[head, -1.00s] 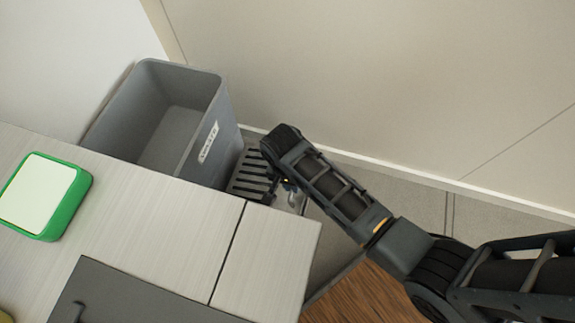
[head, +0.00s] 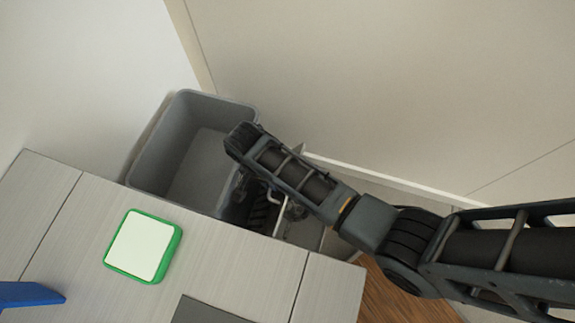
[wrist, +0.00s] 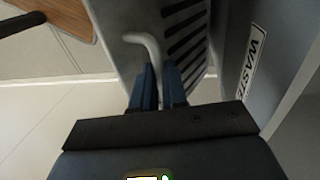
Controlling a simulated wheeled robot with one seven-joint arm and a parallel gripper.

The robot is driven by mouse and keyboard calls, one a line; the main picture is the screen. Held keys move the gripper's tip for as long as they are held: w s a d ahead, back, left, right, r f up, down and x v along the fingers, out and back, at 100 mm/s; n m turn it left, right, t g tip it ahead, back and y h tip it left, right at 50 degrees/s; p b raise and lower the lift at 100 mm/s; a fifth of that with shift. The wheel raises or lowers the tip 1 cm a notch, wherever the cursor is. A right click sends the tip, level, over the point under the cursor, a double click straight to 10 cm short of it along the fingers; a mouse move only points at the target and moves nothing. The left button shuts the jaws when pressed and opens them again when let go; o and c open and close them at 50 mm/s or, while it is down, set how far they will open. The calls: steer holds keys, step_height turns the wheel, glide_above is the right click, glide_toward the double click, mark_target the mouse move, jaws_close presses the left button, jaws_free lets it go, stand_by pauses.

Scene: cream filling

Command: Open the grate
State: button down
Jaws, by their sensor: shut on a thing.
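The grate (wrist: 188,28) is a grey panel with dark parallel slots. In the head view it shows only in part (head: 261,212), between the waste bin and my arm, and looks tilted up. Its pale bent handle (wrist: 150,46) runs down between my fingers in the wrist view. My gripper (wrist: 160,78) is shut on the handle, with a blue finger on each side. In the head view my wrist hides most of the grip.
A grey waste bin (head: 165,150) stands directly beside the grate, and its labelled wall (wrist: 250,65) is close in the wrist view. A counter (head: 225,260) with a green-rimmed white square (head: 140,245) is in front. Walls close in behind.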

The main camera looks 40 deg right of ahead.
steer(key=shift+w+a, duration=1.4)
steer(key=shift+w, duration=0.25)
steer(key=shift+s, duration=0.1)
steer(key=c, duration=1.5)
jaws_free()
steer(key=shift+f, duration=0.1)
steer(key=o, duration=0.3)
steer(key=shift+r, duration=0.2)
steer(key=shift+o, duration=0.2)
steer(key=shift+w, duration=0.2)
steer(key=shift+r, duration=0.1)
step_height(320, 180, up, 8)
steer(key=w, duration=0.1)
steer(key=shift+a+f, duration=0.25)
steer(key=shift+a, duration=0.15)
steer(key=shift+w, duration=0.1)
